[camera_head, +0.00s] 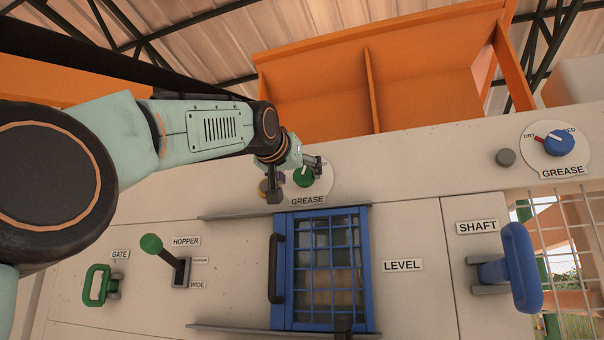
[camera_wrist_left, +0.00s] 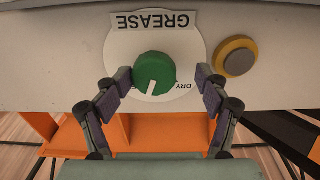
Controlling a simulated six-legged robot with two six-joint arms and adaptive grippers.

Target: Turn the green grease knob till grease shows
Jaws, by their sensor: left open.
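The green grease knob (camera_head: 303,177) sits on a white round dial on the machine's pale front, above a GREASE label. It also shows in the left wrist view (camera_wrist_left: 155,72), upside down, with its white mark pointing down beside the word DRY. My left gripper (camera_head: 294,178) is open in front of the dial. In the left wrist view my left gripper (camera_wrist_left: 163,80) has one finger on each side of the knob, with a gap on both sides. The gripper partly hides the dial in the head view. My right gripper is not in view.
A yellow-ringed button (camera_wrist_left: 237,60) is beside the dial. A blue knob (camera_head: 559,143) with its own GREASE label is at the right. Below are a blue barred door (camera_head: 325,312), a green-tipped hopper lever (camera_head: 152,244), a green gate handle (camera_head: 97,286) and a blue shaft handle (camera_head: 522,268).

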